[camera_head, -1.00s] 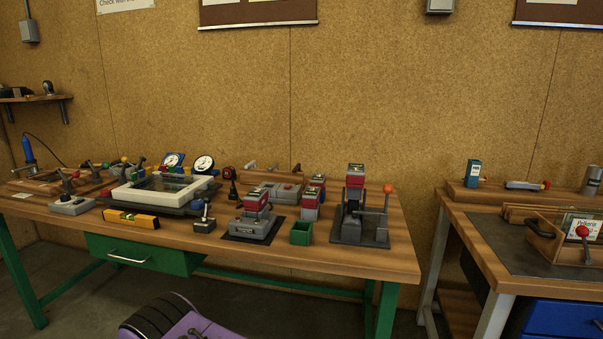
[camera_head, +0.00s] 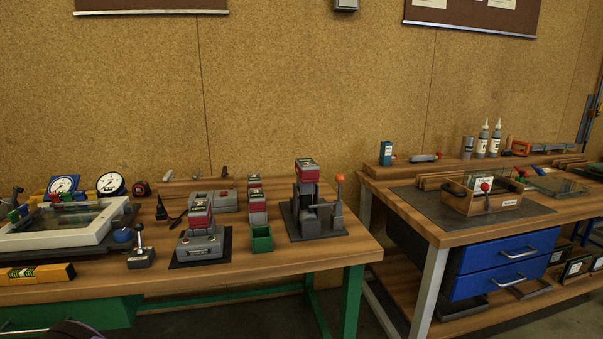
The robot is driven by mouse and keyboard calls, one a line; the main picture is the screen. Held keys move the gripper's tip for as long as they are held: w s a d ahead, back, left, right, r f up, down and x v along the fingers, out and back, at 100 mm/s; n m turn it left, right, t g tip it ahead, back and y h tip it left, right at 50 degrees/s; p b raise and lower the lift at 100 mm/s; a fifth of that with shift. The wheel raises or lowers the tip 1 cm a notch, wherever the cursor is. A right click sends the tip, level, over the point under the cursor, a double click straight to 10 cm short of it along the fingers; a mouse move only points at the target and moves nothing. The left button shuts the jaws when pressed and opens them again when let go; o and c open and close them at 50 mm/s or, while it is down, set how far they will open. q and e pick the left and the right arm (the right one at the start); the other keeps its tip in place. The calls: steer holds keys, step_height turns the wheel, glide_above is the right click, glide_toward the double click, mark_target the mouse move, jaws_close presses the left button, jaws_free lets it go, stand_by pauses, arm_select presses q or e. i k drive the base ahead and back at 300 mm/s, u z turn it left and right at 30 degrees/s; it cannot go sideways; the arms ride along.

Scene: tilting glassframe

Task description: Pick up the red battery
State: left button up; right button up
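Several red-and-grey battery-like blocks stand on the left workbench; I cannot tell which one the task means. One red block (camera_head: 307,171) sits on top of a dark grey stand with an orange-knobbed lever (camera_head: 339,182). Another red block (camera_head: 200,214) sits in a grey base (camera_head: 200,244) on a dark mat. A further red block (camera_head: 257,207) stands upright behind a small green open box (camera_head: 262,239), with another close behind it. Neither of my grippers is in view.
The wooden workbench (camera_head: 310,262) has free room along its front right edge. A light window frame (camera_head: 75,231), a yellow spirit level (camera_head: 38,274) and a small joystick box (camera_head: 141,256) lie to the left. A second bench (camera_head: 450,236) with blue drawers stands right.

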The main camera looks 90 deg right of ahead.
mark_target(307, 171)
steer(key=z, duration=2.6)
